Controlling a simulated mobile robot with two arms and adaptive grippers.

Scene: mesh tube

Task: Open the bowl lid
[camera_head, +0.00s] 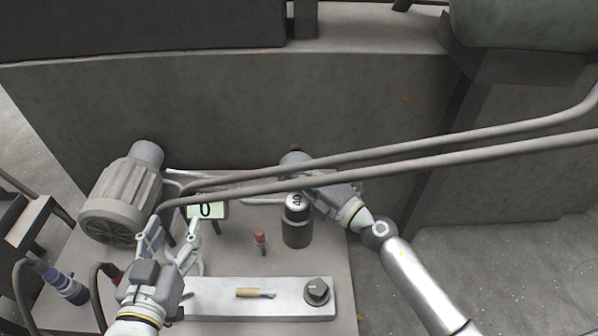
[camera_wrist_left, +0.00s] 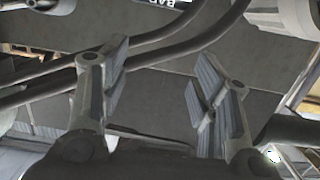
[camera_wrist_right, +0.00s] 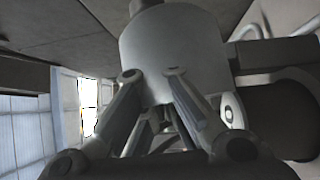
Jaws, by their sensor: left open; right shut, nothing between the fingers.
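No part clearly readable as a bowl lid shows. A grey rounded body (camera_head: 294,158) sits behind the pipes at the end of my right arm, perhaps the bowl; I cannot tell for sure. In the right wrist view a large pale grey cylinder (camera_wrist_right: 175,45) fills the space just ahead of my right gripper (camera_wrist_right: 152,76). That gripper is shut and empty, its tips close to the cylinder; I cannot tell whether they touch. My left gripper (camera_head: 171,232) is open and empty, below the left pipe ends. It also shows in the left wrist view (camera_wrist_left: 158,68).
Two long pipes (camera_head: 430,165) cross above the bench. A motor (camera_head: 120,203) stands left, beside a green display (camera_head: 206,211) reading 0. A dark canister marked 40 (camera_head: 297,226), a red-topped item (camera_head: 260,240), and a metal plate (camera_head: 210,298) with a knob (camera_head: 317,292) occupy the front.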

